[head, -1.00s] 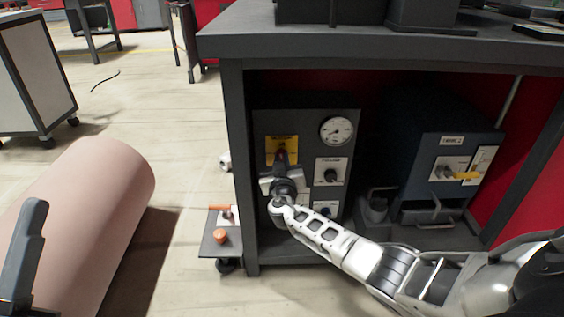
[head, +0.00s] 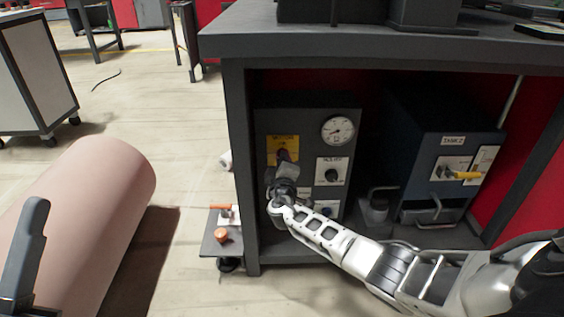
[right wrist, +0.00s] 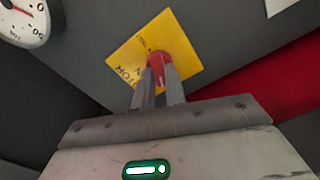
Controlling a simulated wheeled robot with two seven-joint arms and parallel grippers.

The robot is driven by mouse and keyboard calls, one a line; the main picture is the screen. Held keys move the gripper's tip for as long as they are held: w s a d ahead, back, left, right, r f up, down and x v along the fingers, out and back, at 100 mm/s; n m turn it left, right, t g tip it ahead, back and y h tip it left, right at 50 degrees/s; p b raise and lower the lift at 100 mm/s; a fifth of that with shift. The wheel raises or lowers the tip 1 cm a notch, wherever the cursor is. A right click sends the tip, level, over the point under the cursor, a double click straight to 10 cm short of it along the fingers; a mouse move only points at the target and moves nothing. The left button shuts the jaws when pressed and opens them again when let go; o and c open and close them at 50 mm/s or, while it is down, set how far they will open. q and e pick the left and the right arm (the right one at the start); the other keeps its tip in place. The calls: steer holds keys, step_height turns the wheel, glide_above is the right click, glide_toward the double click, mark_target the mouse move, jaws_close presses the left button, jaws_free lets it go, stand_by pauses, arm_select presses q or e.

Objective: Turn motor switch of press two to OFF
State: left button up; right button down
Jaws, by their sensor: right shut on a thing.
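The motor switch is a red knob (right wrist: 157,62) on a yellow label plate (right wrist: 178,38) in the right wrist view. In the head view the yellow plate (head: 275,142) is at the upper left of a dark control panel (head: 304,118) under the bench. My right gripper (right wrist: 158,75) is shut on the red knob, with a finger on either side. In the head view my right gripper (head: 284,165) partly hides the knob. A dark grey part of my left gripper (head: 25,245) shows at the lower left edge; its jaw opening cannot be made out.
The panel has a gauge (head: 338,131) and a black knob (head: 331,174). To its right stands a dark box with a yellow-handled switch (head: 465,175). The bench top (head: 370,48) overhangs both. A pink cylinder (head: 85,210) lies on the floor at left.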

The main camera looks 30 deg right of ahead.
steer(key=shift+f+n, duration=0.15)
steer(key=shift+n, duration=2.05)
steer(key=shift+a, duration=0.1)
steer(key=c, duration=1.4)
jaws_free()
steer(key=shift+c, duration=0.2)
